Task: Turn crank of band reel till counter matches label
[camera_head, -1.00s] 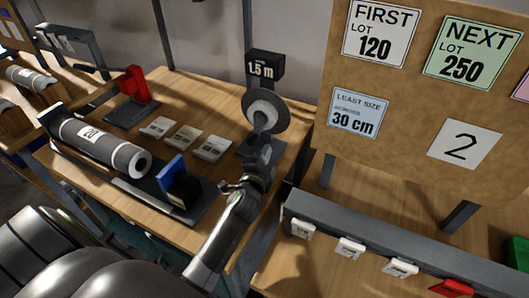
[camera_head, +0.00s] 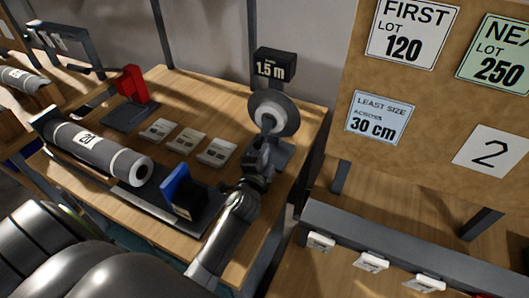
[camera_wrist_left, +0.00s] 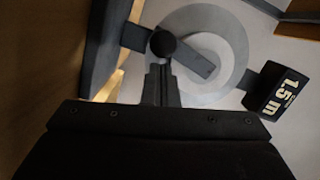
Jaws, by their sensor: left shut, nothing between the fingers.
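The band reel (camera_head: 272,112) is a grey disc with a lighter hub, standing at the right back of the wooden table. Its black counter (camera_head: 274,65) above reads 1.5 m; it also shows in the left wrist view (camera_wrist_left: 277,90). In the left wrist view the crank arm (camera_wrist_left: 193,61) crosses the reel's face, with a dark round knob (camera_wrist_left: 163,44) at one end. My left gripper (camera_wrist_left: 161,72) is shut, its fingertips just below the knob; whether they touch it I cannot tell. In the head view my left gripper (camera_head: 263,145) is in front of the reel. My right gripper is not seen.
A grey roll labelled 20 (camera_head: 95,147) lies at the left of the table. A red block device (camera_head: 132,85), several white cards (camera_head: 187,140) and a blue-and-black block (camera_head: 180,194) are on it. A sign board (camera_head: 430,120) stands at the right.

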